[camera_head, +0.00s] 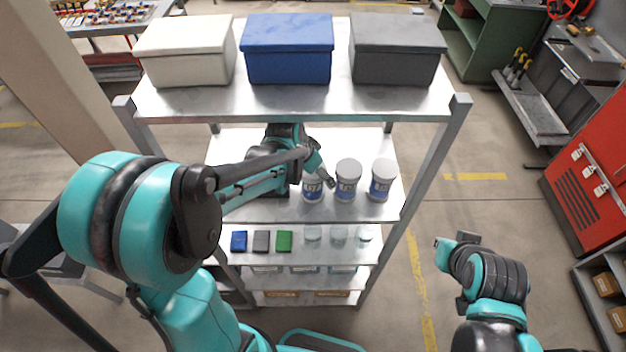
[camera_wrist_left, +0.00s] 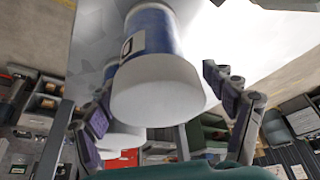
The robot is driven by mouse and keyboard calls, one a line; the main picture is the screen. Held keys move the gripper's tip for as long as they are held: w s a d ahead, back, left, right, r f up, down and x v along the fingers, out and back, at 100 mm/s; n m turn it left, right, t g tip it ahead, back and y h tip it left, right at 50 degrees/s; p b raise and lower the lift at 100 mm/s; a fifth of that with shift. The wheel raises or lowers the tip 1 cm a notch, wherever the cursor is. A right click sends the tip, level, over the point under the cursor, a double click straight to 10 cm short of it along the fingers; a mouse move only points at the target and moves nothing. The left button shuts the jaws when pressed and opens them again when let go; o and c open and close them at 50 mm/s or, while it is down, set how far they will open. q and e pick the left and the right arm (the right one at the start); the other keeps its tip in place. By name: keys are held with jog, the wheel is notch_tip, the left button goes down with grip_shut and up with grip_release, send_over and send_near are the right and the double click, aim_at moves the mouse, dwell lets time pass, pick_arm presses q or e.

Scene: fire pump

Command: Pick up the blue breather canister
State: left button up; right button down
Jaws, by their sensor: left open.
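Three canisters with white lids and blue bands stand on the upper inner shelf: a left one (camera_head: 313,191), a middle one (camera_head: 347,184) and a right one (camera_head: 381,184). My left gripper (camera_head: 323,176) is at the left canister and partly hides it. In the left wrist view, a blue-banded canister (camera_wrist_left: 155,75) with a white lid lies between the spread fingers of the left gripper (camera_wrist_left: 165,110), with a gap visible on its right side. Part of another white lid shows behind the left finger. My right gripper (camera_head: 447,242) is off to the right, away from the shelf; its fingers are unclear.
A white box (camera_head: 187,68), a blue box (camera_head: 288,64) and a dark grey box (camera_head: 396,66) stand on the rack's top (camera_head: 300,103). Rack posts flank the shelf. Small coloured blocks (camera_head: 261,241) and clear jars (camera_head: 339,234) sit on the shelf below. A red cabinet (camera_head: 590,170) stands at right.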

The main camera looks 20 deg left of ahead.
pick_arm(q)
jog(key=shift+s, duration=0.2)
jog(key=c, duration=1.5)
jog(key=shift+w+r, duration=0.1)
jog(key=shift+r, duration=0.05)
